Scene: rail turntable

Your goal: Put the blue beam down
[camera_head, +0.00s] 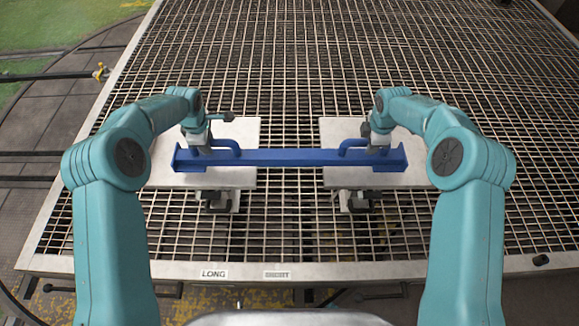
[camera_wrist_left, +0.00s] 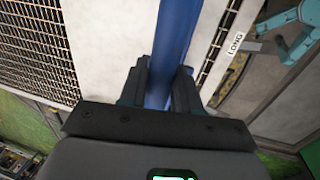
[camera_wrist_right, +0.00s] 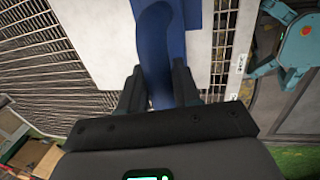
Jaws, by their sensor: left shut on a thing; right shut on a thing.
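The blue beam (camera_head: 290,158) lies level from left to right, its ends over two pale plates, the left plate (camera_head: 245,132) and the right plate (camera_head: 338,132). I cannot tell whether it touches them or hangs just above. It has a bent blue handle near each end. My left gripper (camera_head: 203,148) is shut on the left handle, and blue shows between its fingers in the left wrist view (camera_wrist_left: 170,88). My right gripper (camera_head: 377,148) is shut on the right handle, and blue also shows between its fingers in the right wrist view (camera_wrist_right: 160,90). The fingers hide part of each handle.
The plates stand on a wide metal grating (camera_head: 290,60) with a gap between them. Dark clamps (camera_head: 217,200) show at their near edges. Labels LONG (camera_head: 214,274) and SHORT (camera_head: 277,274) sit on the near rim. The grating behind the plates is clear.

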